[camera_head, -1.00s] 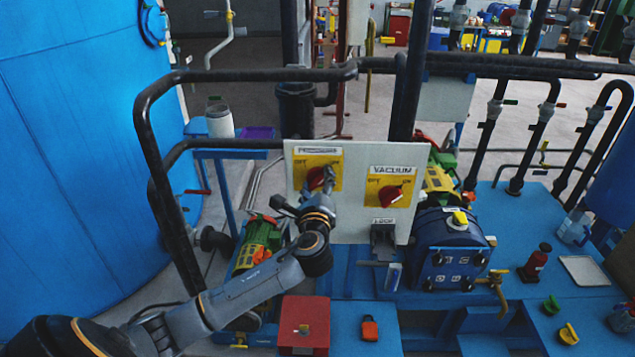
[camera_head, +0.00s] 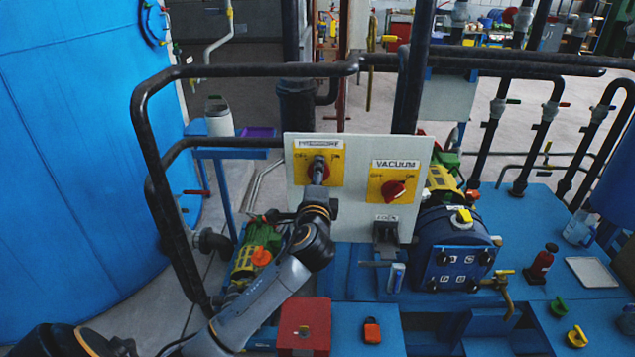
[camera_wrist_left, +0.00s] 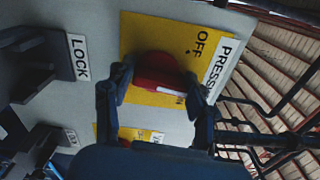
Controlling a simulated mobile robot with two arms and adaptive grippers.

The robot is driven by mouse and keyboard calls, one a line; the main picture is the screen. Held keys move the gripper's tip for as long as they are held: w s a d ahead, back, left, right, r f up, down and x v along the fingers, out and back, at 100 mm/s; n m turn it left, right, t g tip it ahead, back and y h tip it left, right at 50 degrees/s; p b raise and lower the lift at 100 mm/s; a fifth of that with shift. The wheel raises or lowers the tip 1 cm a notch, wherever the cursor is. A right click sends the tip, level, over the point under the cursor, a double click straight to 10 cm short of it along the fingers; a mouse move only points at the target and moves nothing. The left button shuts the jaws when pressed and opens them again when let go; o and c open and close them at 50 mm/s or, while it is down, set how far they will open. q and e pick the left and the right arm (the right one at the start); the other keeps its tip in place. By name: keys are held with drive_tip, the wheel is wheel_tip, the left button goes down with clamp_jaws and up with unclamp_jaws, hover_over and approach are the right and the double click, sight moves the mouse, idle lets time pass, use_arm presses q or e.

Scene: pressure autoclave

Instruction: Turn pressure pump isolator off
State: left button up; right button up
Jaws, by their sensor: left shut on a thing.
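The pressure isolator is a red rotary knob on a yellow plate (camera_head: 333,172) with OFF and ON marks, on the left of a pale panel (camera_head: 345,222). In the left wrist view the red knob (camera_wrist_left: 160,72) sits between the two fingers of my left gripper (camera_wrist_left: 160,90), which is shut on it. In the head view my left gripper (camera_head: 318,175) covers most of the knob, so its exact angle is hard to tell there. The vacuum isolator, a similar red knob (camera_head: 394,189), is at the panel's right. My right gripper is not in view.
A lock bracket (camera_head: 386,232) sticks out below the vacuum knob. Black pipes (camera_head: 260,72) run behind and left of the panel. A blue pump housing (camera_head: 455,250) stands to its right, and a red box (camera_head: 304,325) and a red padlock (camera_head: 371,330) lie in front.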

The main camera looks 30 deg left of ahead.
use_arm(q)
drive_tip(key=n+b, duration=0.2)
drive_tip(key=n, duration=0.3)
drive_tip(key=shift+n, duration=0.4)
drive_tip(key=shift+a+n+b, duration=0.1)
drive_tip(key=shift+n+b, duration=0.7)
drive_tip(key=shift+n, duration=1.5)
drive_tip(key=o, duration=1.1)
drive_tip(key=shift+f, duration=0.1)
drive_tip(key=v, duration=1.2)
